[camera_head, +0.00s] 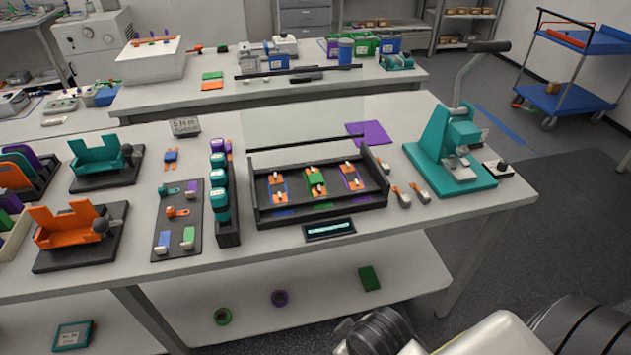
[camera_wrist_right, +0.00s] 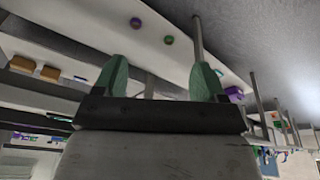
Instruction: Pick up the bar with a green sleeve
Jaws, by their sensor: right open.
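No bar with a green sleeve can be told for certain. In the head view, a small green piece with pale knobs (camera_head: 316,182) lies in the middle of the black tray (camera_head: 262,218), between two orange-and-purple or blue pieces. A teal bar-like piece (camera_head: 171,191) and an orange one (camera_head: 177,211) lie on the dark mat (camera_head: 163,245). My right gripper (camera_wrist_right: 160,75) shows two green fingers wide apart with nothing between them, in the wrist view. My right arm shows at the bottom right of the head view, away from these pieces. My left gripper is out of view.
A teal press (camera_head: 450,150) stands at the table's right end. Orange (camera_head: 78,225) and teal (camera_head: 105,158) fixtures stand at left. A clear panel rises behind the tray.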

